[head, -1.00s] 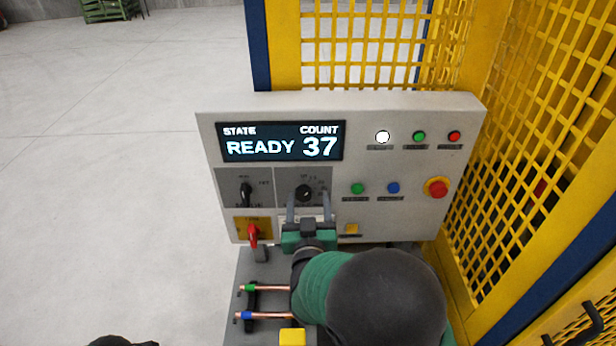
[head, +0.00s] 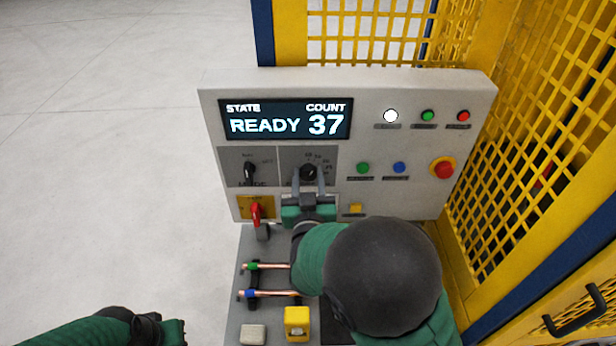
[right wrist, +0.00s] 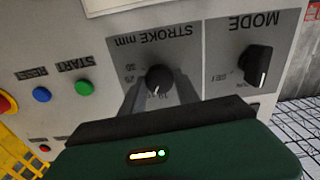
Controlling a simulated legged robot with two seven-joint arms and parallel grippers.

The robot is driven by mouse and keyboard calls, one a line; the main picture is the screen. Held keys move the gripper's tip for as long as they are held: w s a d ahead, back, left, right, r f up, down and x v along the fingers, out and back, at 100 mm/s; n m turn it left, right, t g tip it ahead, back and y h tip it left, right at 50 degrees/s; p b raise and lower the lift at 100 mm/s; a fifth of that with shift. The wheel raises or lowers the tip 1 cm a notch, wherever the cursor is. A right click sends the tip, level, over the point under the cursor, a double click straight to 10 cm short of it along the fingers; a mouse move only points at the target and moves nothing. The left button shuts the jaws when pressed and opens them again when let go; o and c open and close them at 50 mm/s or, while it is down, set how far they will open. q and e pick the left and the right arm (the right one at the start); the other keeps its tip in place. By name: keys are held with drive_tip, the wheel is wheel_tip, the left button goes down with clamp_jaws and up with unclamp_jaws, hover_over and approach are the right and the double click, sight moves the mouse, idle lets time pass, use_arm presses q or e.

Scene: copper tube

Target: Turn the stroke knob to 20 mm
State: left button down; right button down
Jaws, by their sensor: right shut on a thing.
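The stroke knob (head: 308,171) is a black round knob on the grey panel below the display. In the right wrist view the knob (right wrist: 158,78) shows upside down below the "STROKE mm" label, with a pale mark on its lower side. I cannot tell exactly which number it points to. My right gripper (head: 308,177) reaches up from below, its two grey fingers shut on the knob, one on each side. The gripper's fingers (right wrist: 158,92) also show in the right wrist view. My left gripper (head: 172,332) is only partly in view at the bottom left; its fingers do not show.
The mode knob (head: 249,171) is left of the stroke knob, with a red switch (head: 256,213) below it. A red emergency button (head: 443,168) sits at the right. Copper tubes (head: 272,293) lie below the panel. Yellow mesh fencing (head: 520,190) stands behind and right.

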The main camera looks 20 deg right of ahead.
drive_tip(key=m+b, duration=0.1)
drive_tip(key=b, duration=0.1)
drive_tip(key=m+b, duration=0.2)
drive_tip(key=shift+f, duration=0.25)
drive_tip(key=shift+r+m+b, duration=0.15)
drive_tip(key=shift+m+b, duration=1.35)
drive_tip(key=shift+b, duration=0.15)
drive_tip(key=c, duration=1.3)
unclamp_jaws()
drive_tip(key=o, duration=0.4)
drive_tip(key=shift+w, duration=0.15)
